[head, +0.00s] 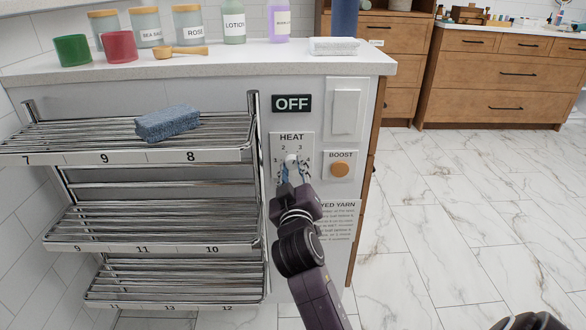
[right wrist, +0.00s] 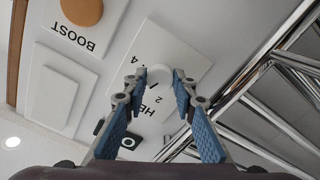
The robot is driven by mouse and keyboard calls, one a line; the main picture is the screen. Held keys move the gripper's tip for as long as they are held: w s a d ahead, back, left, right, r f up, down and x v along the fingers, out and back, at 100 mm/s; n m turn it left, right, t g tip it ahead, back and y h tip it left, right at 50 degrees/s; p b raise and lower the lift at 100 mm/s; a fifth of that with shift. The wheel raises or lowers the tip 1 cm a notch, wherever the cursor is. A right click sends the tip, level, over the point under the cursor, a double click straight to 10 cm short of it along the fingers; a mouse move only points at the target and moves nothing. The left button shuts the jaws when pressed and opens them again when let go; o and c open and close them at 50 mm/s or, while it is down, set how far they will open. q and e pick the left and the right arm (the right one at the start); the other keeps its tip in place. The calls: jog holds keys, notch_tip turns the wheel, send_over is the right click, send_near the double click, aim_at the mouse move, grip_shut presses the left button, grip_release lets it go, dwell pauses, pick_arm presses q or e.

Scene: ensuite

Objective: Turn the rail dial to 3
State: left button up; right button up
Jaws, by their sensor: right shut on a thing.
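The rail dial is a small white knob (head: 291,160) on the white HEAT plate (head: 293,142), with numbers around it, on the end panel under the counter. My right gripper (head: 294,174) reaches up to it from below and is shut on it. In the right wrist view the knob (right wrist: 160,74) sits between the two blue-padded fingertips (right wrist: 161,80). The fingers hide part of the knob and the lower numbers, and I cannot tell which number it points to. An OFF sign (head: 291,103) is above the plate. My left gripper is not in view.
A BOOST plate with a round orange-brown button (head: 340,169) and a white switch (head: 345,111) are right of the dial. Jars stand on the counter (head: 230,56). Open floor lies right.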

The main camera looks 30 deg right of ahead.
jog(key=shift+f+m, duration=0.1)
jog(key=shift+m, duration=0.5)
jog(key=o, duration=1.2)
jog(key=shift+c, duration=0.2)
notch_tip(320, 180, up, 10)
jog(key=shift+r, duration=0.1)
jog(key=shift+a, duration=0.1)
